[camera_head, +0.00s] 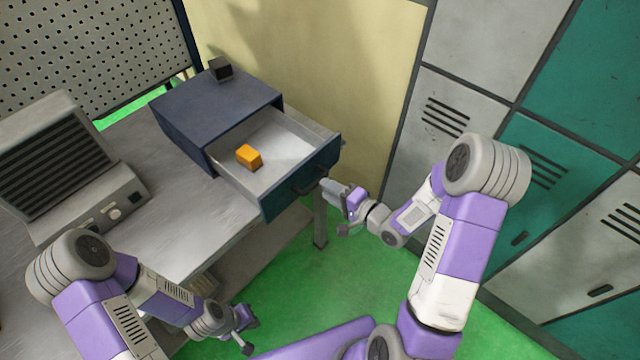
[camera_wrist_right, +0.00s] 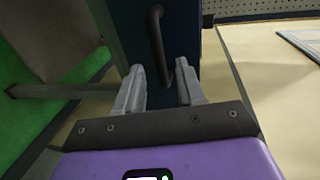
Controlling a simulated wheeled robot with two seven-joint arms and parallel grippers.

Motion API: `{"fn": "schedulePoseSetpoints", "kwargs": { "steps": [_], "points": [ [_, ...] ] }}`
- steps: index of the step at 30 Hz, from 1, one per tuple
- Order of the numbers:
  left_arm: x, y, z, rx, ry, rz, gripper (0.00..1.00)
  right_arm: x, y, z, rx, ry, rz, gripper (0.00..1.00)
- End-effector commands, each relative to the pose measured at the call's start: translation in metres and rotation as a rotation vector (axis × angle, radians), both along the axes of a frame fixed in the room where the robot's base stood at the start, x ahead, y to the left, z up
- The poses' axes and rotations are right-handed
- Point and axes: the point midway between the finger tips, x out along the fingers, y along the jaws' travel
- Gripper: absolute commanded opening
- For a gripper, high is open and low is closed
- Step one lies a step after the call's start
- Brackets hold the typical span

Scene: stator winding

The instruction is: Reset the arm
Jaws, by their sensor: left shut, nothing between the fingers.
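My right gripper (camera_head: 334,187) is at the front of the open drawer (camera_head: 228,178), close to its dark handle (camera_head: 309,180). In the right wrist view its two fingers (camera_wrist_right: 160,75) are apart, and the lower end of the handle (camera_wrist_right: 157,45) shows between their tips. I cannot tell whether they touch it. My left gripper (camera_head: 246,333) is low at the front, over the green floor, shut and empty. An orange cube (camera_head: 249,157) lies inside the drawer, towards its left side.
The blue drawer cabinet (camera_head: 205,105) stands on the grey workbench (camera_head: 200,225), with a small dark block (camera_head: 221,69) on top. A grey slatted machine (camera_head: 60,165) is at the left. Lockers (camera_head: 470,105) line the right wall. Green floor (camera_head: 300,290) is open in front.

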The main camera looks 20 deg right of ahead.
Motion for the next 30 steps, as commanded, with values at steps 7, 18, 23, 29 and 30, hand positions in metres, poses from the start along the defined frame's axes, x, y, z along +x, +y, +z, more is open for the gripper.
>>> {"fn": "schedulePoseSetpoints", "kwargs": {
  "steps": [7, 18, 23, 29, 30],
  "points": [
    [0.000, 0.000, 0.002, 0.000, 0.000, 0.000, 0.00, -0.018, -0.010, 0.004, 0.000, 0.001, 0.000, 0.39],
    [0.000, 0.000, 0.002, 0.000, 0.000, 0.000, 0.00, -0.018, -0.010, 0.004, 0.000, 0.001, 0.001, 0.39],
    [0.000, 0.000, 0.002, 0.000, 0.000, 0.000, 0.00, -0.018, -0.009, 0.002, -0.005, 0.004, -0.001, 0.39],
    [0.000, 0.000, 0.002, 0.000, 0.000, 0.000, 0.00, -0.019, 0.005, -0.045, -0.178, 0.100, 0.006, 0.39],
    [0.000, 0.000, 0.002, 0.000, 0.000, 0.000, 0.00, -0.023, 0.011, -0.063, -0.245, 0.140, 0.020, 0.39]
  ]
}}
